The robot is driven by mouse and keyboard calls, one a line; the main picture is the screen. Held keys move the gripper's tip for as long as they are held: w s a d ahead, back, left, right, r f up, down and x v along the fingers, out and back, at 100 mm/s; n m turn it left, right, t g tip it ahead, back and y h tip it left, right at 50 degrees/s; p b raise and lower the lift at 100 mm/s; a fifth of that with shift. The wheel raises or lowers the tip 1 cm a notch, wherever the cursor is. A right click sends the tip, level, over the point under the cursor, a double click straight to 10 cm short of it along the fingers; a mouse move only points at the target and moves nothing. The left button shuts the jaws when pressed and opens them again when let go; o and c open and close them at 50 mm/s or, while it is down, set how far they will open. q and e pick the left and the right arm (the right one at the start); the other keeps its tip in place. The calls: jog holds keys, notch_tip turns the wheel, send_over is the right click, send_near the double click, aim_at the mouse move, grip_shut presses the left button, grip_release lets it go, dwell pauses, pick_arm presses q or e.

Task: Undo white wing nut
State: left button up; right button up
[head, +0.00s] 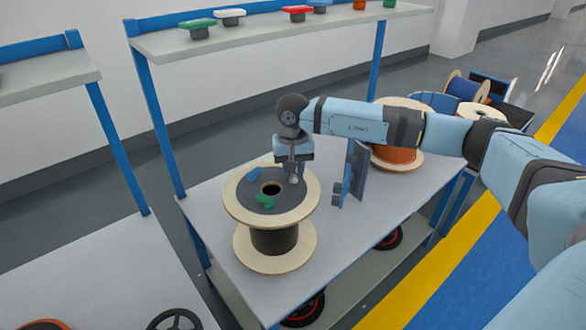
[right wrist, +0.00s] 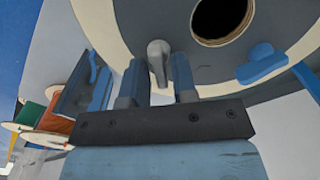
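The white wing nut (right wrist: 158,58) looks light grey and stands on the dark hub plate of the cable spool (head: 275,240). It shows between the fingers of my right gripper (right wrist: 158,80) in the right wrist view, one finger on each side. The fingers are apart and do not look closed on it. In the head view, my right gripper (head: 294,176) points down over the right part of the spool's top and largely hides this nut. A blue wing nut (head: 254,174) and a green wing nut (head: 265,202) sit on the same plate around the central hole. My left gripper is out of view.
The spool stands on a grey table (head: 215,225). A dark blue upright bracket (head: 350,175) stands just right of it, under my right forearm. An orange cable spool (head: 396,158) is farther right.

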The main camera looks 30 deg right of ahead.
jog(key=shift+o, duration=0.4)
jog(key=shift+r, duration=0.15)
pick_arm(q)
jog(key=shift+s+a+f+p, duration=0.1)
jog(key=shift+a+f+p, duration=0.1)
jog(key=shift+p, duration=0.7)
pick_arm(e)
notch_tip(320, 180, up, 14)
jog(key=shift+f, duration=0.2)
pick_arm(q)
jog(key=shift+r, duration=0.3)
